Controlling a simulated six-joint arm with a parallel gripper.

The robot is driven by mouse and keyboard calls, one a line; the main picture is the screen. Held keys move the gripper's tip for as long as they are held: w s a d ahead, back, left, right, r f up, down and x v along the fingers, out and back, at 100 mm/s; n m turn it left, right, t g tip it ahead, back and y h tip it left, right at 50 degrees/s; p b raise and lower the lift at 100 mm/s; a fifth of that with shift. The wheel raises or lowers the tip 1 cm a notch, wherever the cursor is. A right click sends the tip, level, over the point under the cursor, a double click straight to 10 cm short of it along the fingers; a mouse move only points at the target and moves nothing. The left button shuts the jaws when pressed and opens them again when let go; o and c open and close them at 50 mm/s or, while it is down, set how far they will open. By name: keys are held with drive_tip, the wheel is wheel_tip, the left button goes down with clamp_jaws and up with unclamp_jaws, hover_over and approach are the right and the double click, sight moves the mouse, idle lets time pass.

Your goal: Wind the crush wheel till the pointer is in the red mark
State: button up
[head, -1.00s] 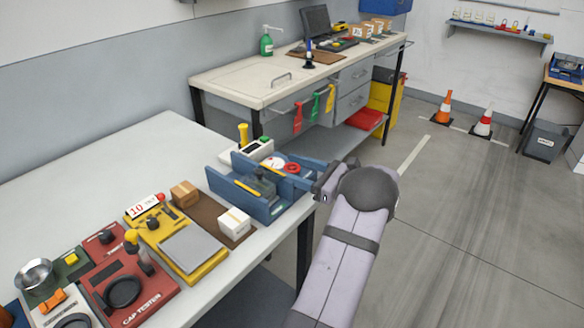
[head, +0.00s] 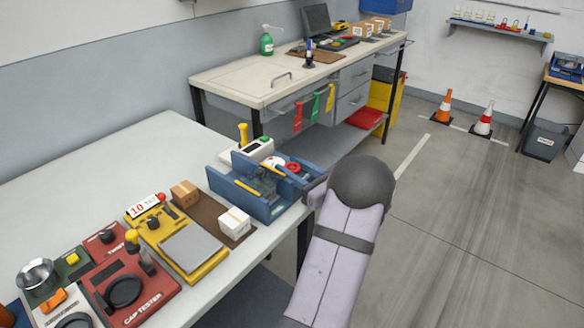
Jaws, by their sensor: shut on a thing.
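The blue crush tester (head: 262,207) stands at the right end of the near bench. A round white dial (head: 275,162) with red on it sits at its back; the pointer is too small to read. A red wheel (head: 292,167) shows just right of the dial, and I take it as the crush wheel. My gripper (head: 304,180) is at the tester's right end, by the red wheel. It is shut on the wheel as far as I can tell, but its fingertips are mostly hidden by the tester and my wrist.
Left of the tester, small boxes (head: 234,223) stand on a brown mat, with a yellow scale (head: 190,250) and a red cap tester (head: 140,290) beyond. A white device (head: 252,150) is behind the tester. Open floor lies right of the bench.

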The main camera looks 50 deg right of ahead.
drive_tip(key=o, duration=1.1)
drive_tip(key=shift+c, duration=0.2)
drive_tip(key=shift+f, duration=0.1)
drive_tip(key=shift+n+y, duration=0.5)
drive_tip(key=shift+y, duration=0.3)
